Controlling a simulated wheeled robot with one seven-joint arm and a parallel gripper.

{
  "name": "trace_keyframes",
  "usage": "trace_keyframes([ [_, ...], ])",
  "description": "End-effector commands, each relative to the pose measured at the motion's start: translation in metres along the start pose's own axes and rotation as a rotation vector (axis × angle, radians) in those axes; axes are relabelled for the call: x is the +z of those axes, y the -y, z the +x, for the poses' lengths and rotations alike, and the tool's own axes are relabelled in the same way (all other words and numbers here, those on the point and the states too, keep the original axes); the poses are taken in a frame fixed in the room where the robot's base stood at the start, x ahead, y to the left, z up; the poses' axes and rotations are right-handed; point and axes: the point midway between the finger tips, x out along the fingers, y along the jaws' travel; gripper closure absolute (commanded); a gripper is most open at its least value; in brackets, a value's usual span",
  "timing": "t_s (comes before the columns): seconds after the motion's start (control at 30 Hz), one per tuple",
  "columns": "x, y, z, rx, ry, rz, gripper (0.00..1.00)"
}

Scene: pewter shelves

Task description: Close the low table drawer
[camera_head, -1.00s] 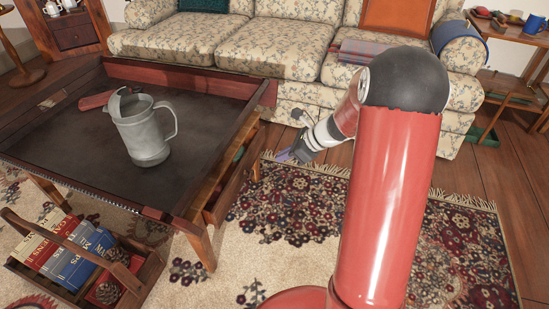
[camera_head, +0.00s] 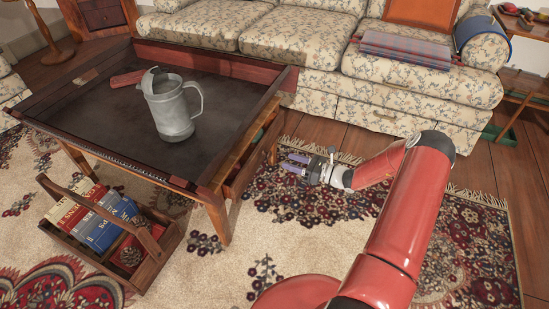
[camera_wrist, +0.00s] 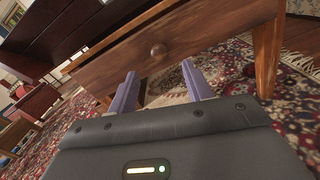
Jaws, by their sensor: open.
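The low table (camera_head: 105,110) has a dark top and a wooden rim. Its drawer (camera_head: 240,172) is on the right side, pulled partly out, with something green inside. My gripper (camera_head: 287,163) is just right of the drawer, low over the rug. I cannot tell whether the fingertips touch the drawer.
A grey metal pitcher (camera_head: 171,108) and a red object (camera_head: 128,78) are on the tabletop. A wooden carrier (camera_head: 165,242) with books stands on the floor at front left. The floral sofa (camera_head: 405,85) is behind. The rug (camera_head: 290,220) right of the table is clear.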

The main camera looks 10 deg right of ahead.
Motion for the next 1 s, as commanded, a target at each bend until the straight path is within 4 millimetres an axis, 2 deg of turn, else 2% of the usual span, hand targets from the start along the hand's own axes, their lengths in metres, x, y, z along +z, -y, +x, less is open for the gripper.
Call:
trace_keyframes([
  [0.2,-0.001,-0.001,0.038,0.004,-0.003,0.000,0.50],
  [0.4,-0.001,-0.001,0.061,0.002,-0.004,0.001,0.50],
  [0.77,-0.001,-0.001,0.067,0.001,-0.004,0.001,0.50],
  [1.0,-0.001,-0.001,0.066,0.001,-0.004,0.001,0.81],
])
